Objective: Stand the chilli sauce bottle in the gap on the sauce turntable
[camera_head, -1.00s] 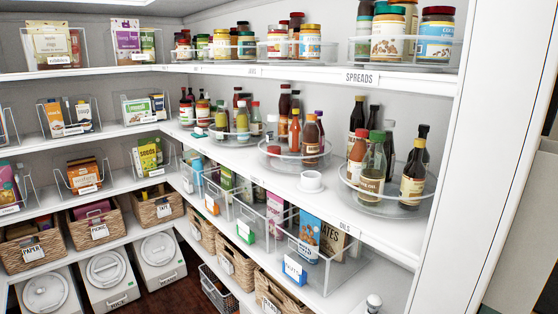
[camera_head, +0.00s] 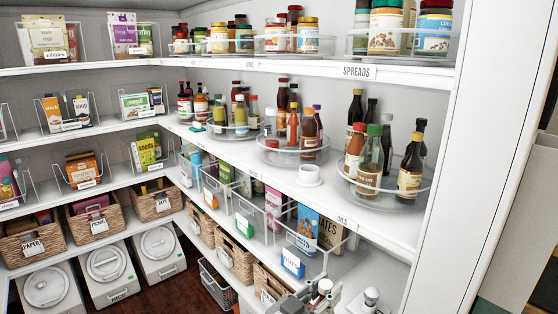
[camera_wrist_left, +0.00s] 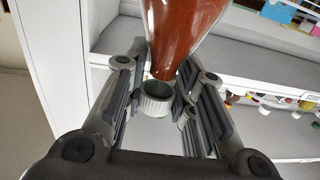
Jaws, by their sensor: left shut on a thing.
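My left gripper (camera_head: 322,292) is at the bottom edge of the head view, in front of and below the middle shelf. In the left wrist view it (camera_wrist_left: 160,100) is shut on the neck end of a bottle of red-brown sauce (camera_wrist_left: 187,38), taken as the chilli sauce bottle. Its pale ribbed cap (camera_wrist_left: 156,100) lies between the fingers; the far end of the bottle is out of frame. The sauce turntable (camera_head: 290,156) stands on the middle shelf with several bottles at its back and right. Its front left looks emptier. My right gripper is not in view.
The oils turntable (camera_head: 385,203) with several tall bottles is at right. Clear bins (camera_head: 300,238) are below the shelf edge. A shelf with jars (camera_head: 290,55) is above.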

